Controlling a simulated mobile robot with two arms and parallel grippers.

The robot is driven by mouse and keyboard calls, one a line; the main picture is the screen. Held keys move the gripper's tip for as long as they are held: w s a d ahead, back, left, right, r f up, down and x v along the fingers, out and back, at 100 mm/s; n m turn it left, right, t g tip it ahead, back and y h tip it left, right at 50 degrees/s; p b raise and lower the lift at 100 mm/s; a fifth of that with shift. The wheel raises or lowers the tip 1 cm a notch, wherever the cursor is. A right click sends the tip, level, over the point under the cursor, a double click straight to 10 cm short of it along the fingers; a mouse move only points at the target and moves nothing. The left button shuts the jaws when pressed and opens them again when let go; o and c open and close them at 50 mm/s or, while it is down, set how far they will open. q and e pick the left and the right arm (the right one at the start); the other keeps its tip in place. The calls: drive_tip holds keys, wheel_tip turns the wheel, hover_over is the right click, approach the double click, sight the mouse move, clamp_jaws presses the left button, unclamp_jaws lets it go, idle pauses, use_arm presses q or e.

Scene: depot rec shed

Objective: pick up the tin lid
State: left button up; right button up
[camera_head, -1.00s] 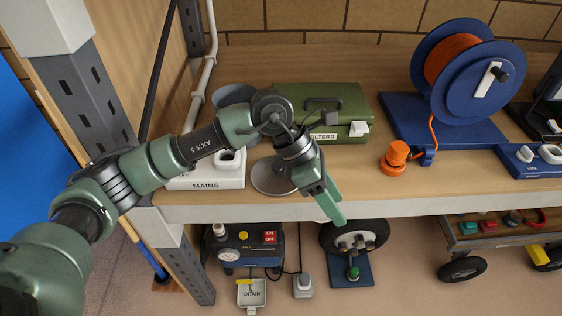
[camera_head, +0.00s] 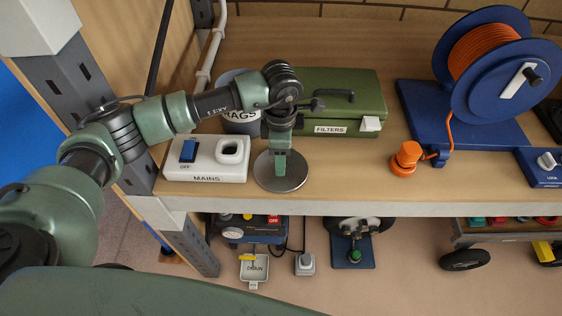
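The tin lid (camera_head: 292,181) is a flat, round grey metal disc lying on the wooden shelf near its front edge. It sits just right of the white MAINS box. My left gripper (camera_head: 281,168) points down over the lid, in line with its upper middle part in this view. I cannot tell whether the fingertips touch the lid. The fingers line up with each other from here, so the gap between them is hidden. My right gripper is not in view.
A grey RAGS tin (camera_head: 240,125) stands behind the lid, partly hidden by my arm. The MAINS box (camera_head: 206,172) is close on the left. A green FILTERS case (camera_head: 340,98) is behind right. An orange knob (camera_head: 405,160) and blue cable reel (camera_head: 490,75) are farther right.

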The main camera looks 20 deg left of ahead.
use_arm(q)
drive_tip(key=shift+s+f, duration=0.15)
drive_tip(key=shift+f, duration=0.15)
drive_tip(key=shift+c, duration=1.2)
clamp_jaws()
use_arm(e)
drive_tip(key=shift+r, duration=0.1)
use_arm(q)
drive_tip(key=shift+r, duration=0.15)
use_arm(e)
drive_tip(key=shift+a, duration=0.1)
